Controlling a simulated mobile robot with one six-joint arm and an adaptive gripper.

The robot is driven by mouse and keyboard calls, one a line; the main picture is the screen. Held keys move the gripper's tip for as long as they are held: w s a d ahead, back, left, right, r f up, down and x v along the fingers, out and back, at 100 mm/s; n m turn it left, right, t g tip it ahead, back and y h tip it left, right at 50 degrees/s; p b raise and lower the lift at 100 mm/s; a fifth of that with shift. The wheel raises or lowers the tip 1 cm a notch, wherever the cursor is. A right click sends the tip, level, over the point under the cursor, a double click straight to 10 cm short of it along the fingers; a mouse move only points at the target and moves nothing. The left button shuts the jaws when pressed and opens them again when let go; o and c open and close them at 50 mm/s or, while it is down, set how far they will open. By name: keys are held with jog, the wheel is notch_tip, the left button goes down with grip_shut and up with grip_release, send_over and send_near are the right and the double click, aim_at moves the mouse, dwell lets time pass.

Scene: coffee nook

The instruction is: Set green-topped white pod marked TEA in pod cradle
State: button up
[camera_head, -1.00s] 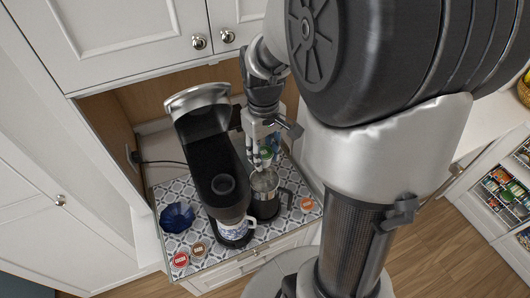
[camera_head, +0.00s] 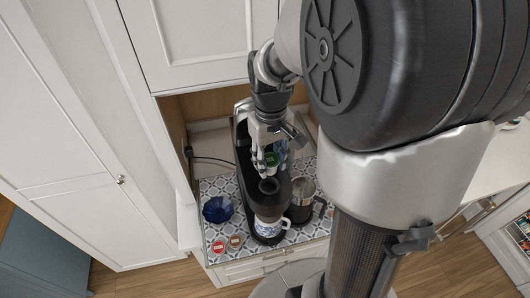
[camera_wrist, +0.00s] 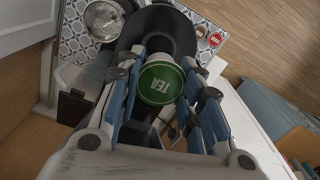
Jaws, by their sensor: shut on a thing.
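The green-topped pod marked TEA (camera_wrist: 160,83) is between the fingers of my gripper (camera_wrist: 163,90) in the wrist view, its lid facing the camera. In the head view my gripper (camera_head: 268,160) is shut on the pod (camera_head: 271,158) and holds it above the black coffee machine (camera_head: 246,150). The round pod cradle (camera_head: 269,186) is on the machine's top, just in front of and below the pod. The pod appears apart from the cradle. In the wrist view the machine's black body (camera_wrist: 165,30) shows behind the pod, and the cradle is hard to make out.
A steel pitcher (camera_head: 302,200) stands right of the machine. A patterned cup (camera_head: 268,226) sits at its front. A blue bowl (camera_head: 217,209), a red pod (camera_head: 218,247) and a brown pod (camera_head: 236,242) lie to the left on the patterned mat (camera_head: 222,185). Cabinet walls enclose the nook.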

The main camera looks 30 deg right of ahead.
jog(key=shift+w+d+f, duration=0.15)
jog(key=shift+w+d, duration=0.1)
jog(key=shift+w, duration=0.15)
jog(key=shift+s+a+f, duration=0.15)
jog(key=shift+s+a, duration=0.05)
jog(key=shift+s, duration=0.1)
jog(key=shift+f+b, duration=0.25)
jog(key=shift+b, duration=0.15)
jog(key=shift+w+d+f+b, duration=0.1)
jog(key=shift+f+b, duration=0.45)
jog(key=shift+f, duration=0.15)
jog(key=shift+f+b, duration=0.8)
jog(key=shift+f, duration=0.15)
jog(key=shift+f+b, duration=0.75)
jog(key=shift+f, duration=0.3)
jog(key=shift+f+b, duration=0.65)
jog(key=shift+f, duration=0.25)
jog(key=shift+f, duration=0.1)
